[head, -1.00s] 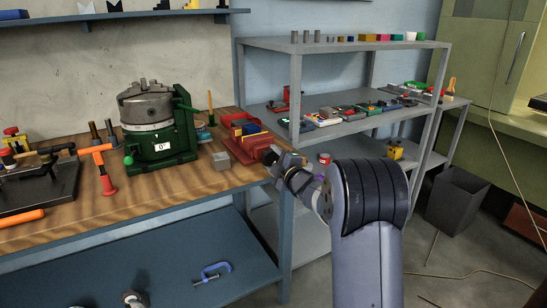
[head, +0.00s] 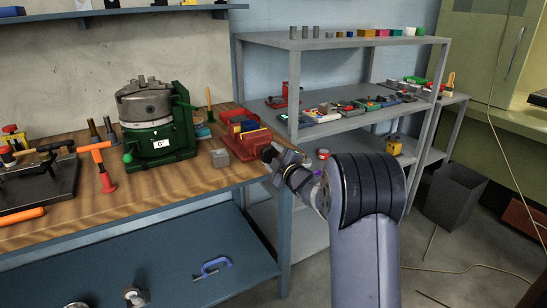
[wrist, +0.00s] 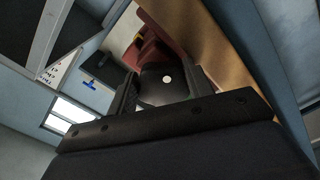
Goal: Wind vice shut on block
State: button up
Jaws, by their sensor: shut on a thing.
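The red vice (head: 230,142) stands at the right end of the wooden bench. A blue piece (head: 243,127) and a yellow piece (head: 256,134) show at its top; I cannot tell whether its jaws touch a block. My gripper (head: 268,153) is at the vice's near right end, past the bench edge. In the wrist view my gripper (wrist: 163,92) is shut on a dark round handle (wrist: 160,82) with a pale centre spot. Part of the red vice (wrist: 148,47) shows beyond it. My fingers hide much of the handle in the head view.
A grey block (head: 221,158) lies left of the vice. A green machine with a round grey chuck (head: 146,103) stands further left. A grey shelf unit (head: 345,42) with many small parts is behind my arm. A blue clamp (head: 213,268) lies on the lower shelf.

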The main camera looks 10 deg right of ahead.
jog(key=shift+s+a+f, duration=0.1)
jog(key=shift+a+f, duration=0.05)
jog(key=shift+a, duration=0.1)
jog(key=o, duration=1)
jog(key=shift+f, duration=0.1)
jog(key=shift+c, duration=0.2)
jog(key=shift+r, duration=0.2)
jog(key=shift+s+d+f, duration=0.15)
jog(key=shift+d, duration=0.05)
jog(key=shift+s+d+b, duration=0.1)
jog(key=shift+s+b, duration=0.3)
jog(key=shift+s, duration=0.05)
jog(key=b+v, duration=0.2)
jog(key=v, duration=0.9)
jog(key=shift+r, duration=0.45)
jog(key=shift+d+b, duration=0.15)
jog(key=shift+b, duration=0.35)
